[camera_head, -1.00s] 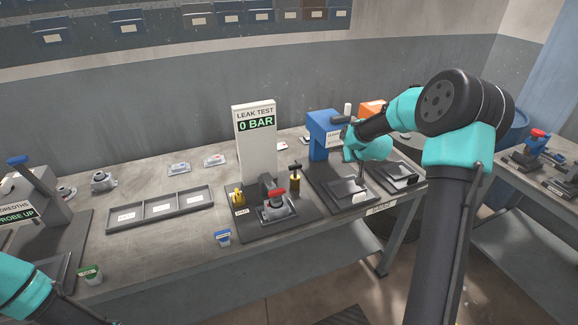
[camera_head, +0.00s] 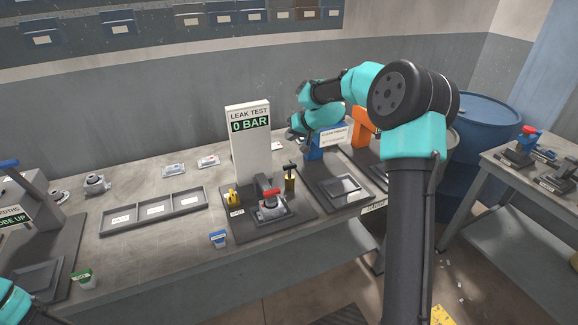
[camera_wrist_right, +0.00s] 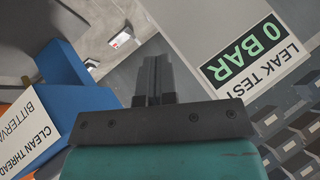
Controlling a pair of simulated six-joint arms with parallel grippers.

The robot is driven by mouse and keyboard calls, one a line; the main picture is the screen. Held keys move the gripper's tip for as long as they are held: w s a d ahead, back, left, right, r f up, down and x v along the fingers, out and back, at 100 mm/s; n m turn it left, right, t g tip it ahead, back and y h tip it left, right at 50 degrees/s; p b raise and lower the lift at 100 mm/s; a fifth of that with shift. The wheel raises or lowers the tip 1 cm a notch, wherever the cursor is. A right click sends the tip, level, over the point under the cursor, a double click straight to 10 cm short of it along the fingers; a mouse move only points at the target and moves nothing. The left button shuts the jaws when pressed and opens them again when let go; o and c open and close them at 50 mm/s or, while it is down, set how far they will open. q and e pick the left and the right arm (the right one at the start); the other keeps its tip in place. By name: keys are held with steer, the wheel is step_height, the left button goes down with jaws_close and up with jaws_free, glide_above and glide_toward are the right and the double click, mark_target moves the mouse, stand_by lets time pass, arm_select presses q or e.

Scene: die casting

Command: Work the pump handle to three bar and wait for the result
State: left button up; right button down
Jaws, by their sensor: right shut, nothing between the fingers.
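The leak test station (camera_head: 250,140) shows 0 BAR on its green display in the head view; the display (camera_wrist_right: 237,57) also shows in the right wrist view. At its base are a clamp with a red handle (camera_head: 270,191) over a grey casting, a yellow part (camera_head: 233,197) on the left, and a brass pump with a dark handle (camera_head: 290,178) on the right. My right gripper (camera_head: 294,132) is above and behind the pump, touching nothing. In the right wrist view its fingers (camera_wrist_right: 156,75) are shut and empty. My left arm shows only at the lower-left corner; its gripper is out of view.
A three-part tray (camera_head: 154,212) lies to the left. Bench space behind the tray is mostly clear.

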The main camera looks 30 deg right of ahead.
steer(key=shift+f, duration=0.15)
steer(key=shift+f, duration=4.3)
steer(key=shift+f, duration=0.15)
steer(key=shift+f, duration=0.25)
steer(key=shift+f, duration=1.5)
stand_by(0.6)
steer(key=shift+r, duration=0.15)
stand_by(0.3)
steer(key=shift+r, duration=1.8)
